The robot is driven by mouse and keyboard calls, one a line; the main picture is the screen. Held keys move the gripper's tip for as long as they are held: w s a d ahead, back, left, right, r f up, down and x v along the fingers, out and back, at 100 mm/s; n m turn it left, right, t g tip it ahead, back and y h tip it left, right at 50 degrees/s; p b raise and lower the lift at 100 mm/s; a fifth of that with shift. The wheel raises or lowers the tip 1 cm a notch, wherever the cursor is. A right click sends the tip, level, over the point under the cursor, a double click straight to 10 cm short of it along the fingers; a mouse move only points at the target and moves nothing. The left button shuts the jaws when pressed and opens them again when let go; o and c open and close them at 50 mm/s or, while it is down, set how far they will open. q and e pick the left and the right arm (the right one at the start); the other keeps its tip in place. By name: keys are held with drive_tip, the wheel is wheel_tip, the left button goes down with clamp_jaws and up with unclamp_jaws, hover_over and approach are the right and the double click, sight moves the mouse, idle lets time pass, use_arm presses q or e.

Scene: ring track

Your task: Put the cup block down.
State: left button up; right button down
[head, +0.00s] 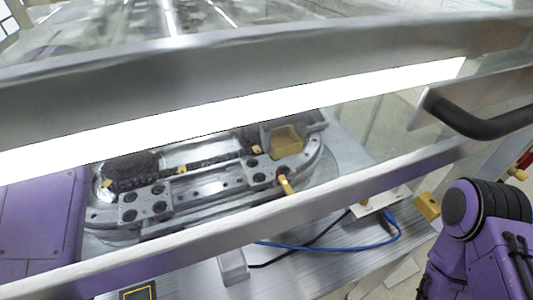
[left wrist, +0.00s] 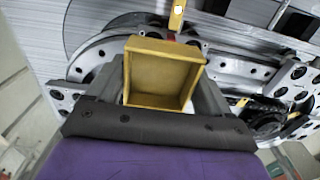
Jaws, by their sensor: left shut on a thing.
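The cup block is a yellow, open-topped box (head: 287,137) at the right part of the grey ring track (head: 207,198) in the head view. In the left wrist view the cup block (left wrist: 160,78) fills the middle, and I look into its empty hollow. My left gripper (head: 292,128) is shut on it, with a grey finger on each side; the left gripper (left wrist: 162,92) shows below and beside the box in the wrist view. The underside is hidden, so I cannot tell whether it touches the track (left wrist: 98,52). My right gripper is out of view.
A yellow peg (head: 285,184) stands close in front of the cup block. Metal frame bars (head: 230,218) and a bright light strip (head: 250,108) cross the head view. A black handle (head: 475,122), a blue cable (head: 385,241) and a small yellow block (head: 427,206) are at the right.

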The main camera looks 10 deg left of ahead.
use_arm(q)
drive_tip(key=a+f, duration=0.1)
drive_tip(key=f, duration=0.1)
drive_tip(key=w+a+f, duration=0.1)
drive_tip(key=a+f, duration=0.1)
drive_tip(key=f, duration=0.1)
drive_tip(key=w+a+f, duration=0.1)
drive_tip(key=f, duration=0.2)
drive_tip(key=shift+a+f, duration=0.15)
drive_tip(key=shift+a, duration=0.1)
drive_tip(key=shift+w+f, duration=0.1)
drive_tip(key=shift+f, duration=0.3)
drive_tip(key=o, duration=0.9)
drive_tip(key=shift+f, duration=0.1)
drive_tip(key=shift+o, duration=0.2)
wheel_tip(320, 180, up, 8)
drive_tip(key=shift+f, duration=0.1)
